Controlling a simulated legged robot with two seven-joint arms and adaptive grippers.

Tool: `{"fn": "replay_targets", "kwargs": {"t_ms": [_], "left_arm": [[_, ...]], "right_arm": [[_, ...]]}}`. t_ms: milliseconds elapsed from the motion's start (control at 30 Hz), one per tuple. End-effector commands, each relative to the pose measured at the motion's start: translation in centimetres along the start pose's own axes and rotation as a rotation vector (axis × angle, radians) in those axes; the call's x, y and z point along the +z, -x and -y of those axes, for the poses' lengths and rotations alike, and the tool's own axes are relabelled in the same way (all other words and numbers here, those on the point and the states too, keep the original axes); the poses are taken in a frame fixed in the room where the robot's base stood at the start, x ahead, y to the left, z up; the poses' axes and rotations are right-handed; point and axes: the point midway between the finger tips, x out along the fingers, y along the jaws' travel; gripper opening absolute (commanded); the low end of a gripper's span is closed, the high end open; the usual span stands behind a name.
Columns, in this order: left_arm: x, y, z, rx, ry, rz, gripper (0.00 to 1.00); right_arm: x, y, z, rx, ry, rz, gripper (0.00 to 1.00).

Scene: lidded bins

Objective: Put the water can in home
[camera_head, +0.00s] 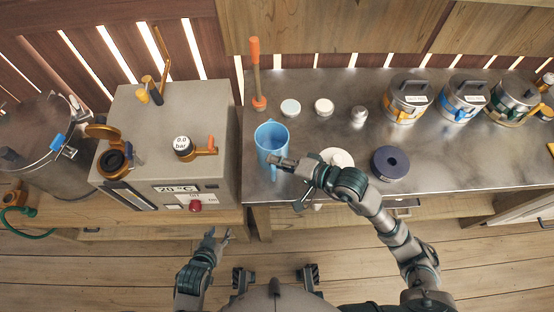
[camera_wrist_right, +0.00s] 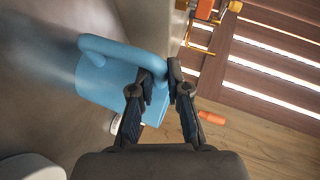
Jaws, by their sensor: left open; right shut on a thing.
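The water can is a light blue can (camera_head: 268,138) with a handle, standing or held at the left end of the metal counter. I cannot tell whether it touches the counter. My right gripper (camera_head: 278,163) reaches to its front side. In the right wrist view the can (camera_wrist_right: 104,84) lies past the fingers, and my right gripper (camera_wrist_right: 160,92) is shut on its handle. My left gripper (camera_head: 215,238) is open and empty, low in front of the grey machine and away from the can. No place marked as home can be made out.
A grey machine (camera_head: 140,110) with gauges stands left of the counter (camera_head: 340,90). An orange-handled tool (camera_head: 256,75), small white lids (camera_head: 291,107), a dark blue ring (camera_head: 390,163) and several lidded canisters (camera_head: 408,98) stand on the counter. The counter's middle has free room.

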Motion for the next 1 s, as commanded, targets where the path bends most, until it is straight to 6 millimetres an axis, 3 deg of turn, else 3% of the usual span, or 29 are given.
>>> {"fn": "replay_targets", "kwargs": {"t_ms": [200,233,300,333,700,1000], "left_arm": [[-0.2,-0.1,0.0,0.001,0.000,-0.012,0.45],[-0.3,-0.1,0.0,0.001,0.000,-0.014,0.45],[-0.3,-0.2,0.0,0.001,0.000,-0.012,0.45],[-0.3,-0.2,0.0,0.001,0.000,-0.012,0.45],[-0.1,-0.1,0.0,0.000,0.001,0.002,0.45],[0.2,-0.1,0.1,-0.002,0.001,0.014,0.45]], "right_arm": [[0.0,0.0,0.0,-0.001,0.001,0.000,0.00],[0.0,0.0,-0.1,0.001,0.000,0.000,0.20],[0.0,0.0,-0.1,0.001,0.000,0.000,0.38],[0.0,0.0,-0.1,0.001,0.000,0.000,0.40],[-0.1,0.4,0.0,0.002,0.001,-0.001,0.40],[0.0,6.5,-0.1,0.007,0.004,-0.001,0.40]]}}
